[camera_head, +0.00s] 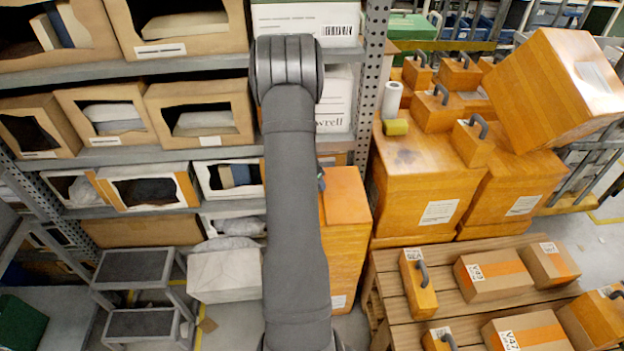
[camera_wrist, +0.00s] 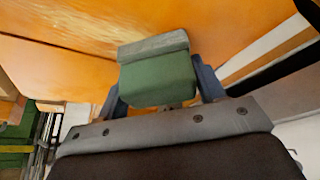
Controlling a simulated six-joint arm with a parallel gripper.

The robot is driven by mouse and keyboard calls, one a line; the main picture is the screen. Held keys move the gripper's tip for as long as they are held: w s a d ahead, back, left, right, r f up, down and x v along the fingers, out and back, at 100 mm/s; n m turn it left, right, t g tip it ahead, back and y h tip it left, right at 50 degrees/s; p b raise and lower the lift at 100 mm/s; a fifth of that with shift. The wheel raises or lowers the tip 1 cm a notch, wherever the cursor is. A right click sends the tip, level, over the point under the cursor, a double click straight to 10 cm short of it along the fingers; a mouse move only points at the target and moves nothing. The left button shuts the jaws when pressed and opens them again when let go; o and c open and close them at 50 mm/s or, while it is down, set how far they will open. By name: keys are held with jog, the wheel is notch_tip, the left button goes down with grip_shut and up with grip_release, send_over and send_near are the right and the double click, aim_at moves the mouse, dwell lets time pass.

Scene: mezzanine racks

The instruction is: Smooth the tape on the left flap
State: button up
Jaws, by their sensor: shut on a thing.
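In the wrist view my gripper (camera_wrist: 160,88) is shut on a green block with a grey top layer (camera_wrist: 157,75), with one blue-grey finger at each side. I cannot make out the tape or the left flap clearly.
Shelves with open boxes (camera_head: 200,115) stand at the left. Stacked orange cartons (camera_head: 415,190) stand right of the arm, with a white roll (camera_head: 392,100) and a yellow-green block (camera_head: 396,127) on top. A pallet (camera_head: 455,262) holds several parcels. A grey step stool (camera_head: 140,268) stands lower left.

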jog(key=shift+s, duration=6.15)
notch_tip(320, 180, up, 8)
jog(key=shift+w, duration=0.15)
jog(key=shift+r, duration=0.1)
